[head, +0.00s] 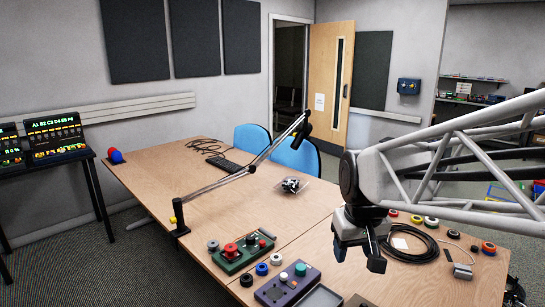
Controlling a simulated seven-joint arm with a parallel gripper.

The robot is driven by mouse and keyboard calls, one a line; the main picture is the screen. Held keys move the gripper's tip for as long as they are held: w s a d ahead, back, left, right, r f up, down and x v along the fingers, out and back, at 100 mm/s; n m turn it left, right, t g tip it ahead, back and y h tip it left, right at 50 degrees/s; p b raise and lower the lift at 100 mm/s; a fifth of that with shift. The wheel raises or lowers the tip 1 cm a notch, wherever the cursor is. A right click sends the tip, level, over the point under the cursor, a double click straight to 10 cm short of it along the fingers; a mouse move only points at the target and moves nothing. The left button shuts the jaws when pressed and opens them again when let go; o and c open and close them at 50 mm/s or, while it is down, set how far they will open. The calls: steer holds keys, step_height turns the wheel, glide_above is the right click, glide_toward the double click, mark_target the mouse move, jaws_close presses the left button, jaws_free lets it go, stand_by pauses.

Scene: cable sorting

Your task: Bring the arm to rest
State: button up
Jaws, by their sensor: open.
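My arm reaches in from the right edge of the head view as a white lattice frame. My gripper (357,257) points down above the front right part of the wooden table (320,277). Its dark fingers are apart and nothing shows between them. The gap between the fingertips and the table top cannot be judged exactly.
A black cable coil (412,246) lies right of my gripper among small coloured rolls. A green box (245,252) and a purple box (287,284) stand to its left. A jointed lamp arm (240,174) rises from the table. Blue chairs (297,152) stand behind.

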steer(key=s+d+f+m, duration=0.1)
steer(key=s+d+f, duration=0.1)
steer(key=s, duration=1.2)
steer(key=shift+s+f+m, duration=0.3)
steer(key=shift+f+m, duration=0.1)
steer(key=shift+f, duration=0.2)
steer(key=shift+w, duration=0.15)
stand_by(2.5)
